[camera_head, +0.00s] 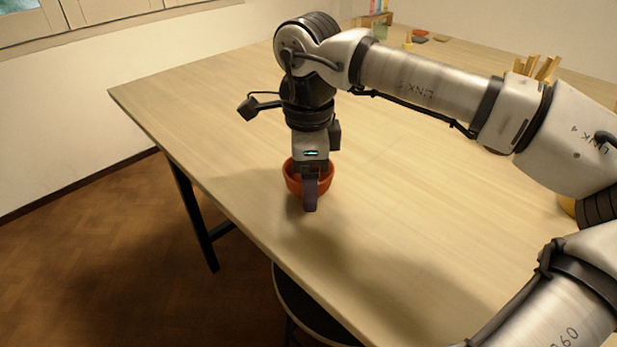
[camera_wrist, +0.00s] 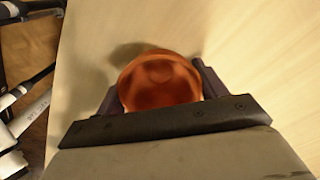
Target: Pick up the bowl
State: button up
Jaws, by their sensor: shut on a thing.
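The bowl (camera_head: 292,182) is small, round and orange-red, near the left front edge of the wooden table in the head view. My gripper (camera_head: 311,188) points down over it, with one dark finger against the near outside wall; the far finger is hidden. In the wrist view the bowl (camera_wrist: 160,80) sits between the two dark fingers, one on each side, and the gripper is shut on it. The bowl looks upright and empty. I cannot tell whether its base touches the table.
The pale table (camera_head: 200,115) is clear around the bowl. A dark stool (camera_head: 305,310) stands by its front edge. Wooden sticks (camera_head: 538,68) and a partly hidden yellow object (camera_head: 567,206) are at the right. Small items, including an orange-red piece (camera_head: 420,33), lie at the back.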

notch_tip(320, 180, up, 20)
jog(key=p, duration=0.2)
dwell(0.6)
